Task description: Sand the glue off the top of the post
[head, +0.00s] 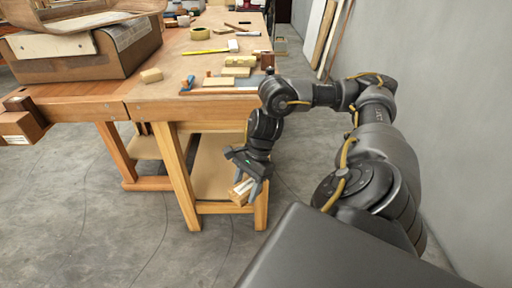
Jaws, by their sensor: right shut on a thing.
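My right gripper (250,179) hangs pointing down in front of the bench's right-hand leg, well below the bench top. It is shut on a small tan block (239,195) with a pale strip on it; the jaws hide part of the block. I cannot tell from this view whether it is a sanding block. I cannot single out the post or any glue on it. My left gripper is not in view.
Boards lean on the right wall (430,60). Floor between bench and wall is clear.

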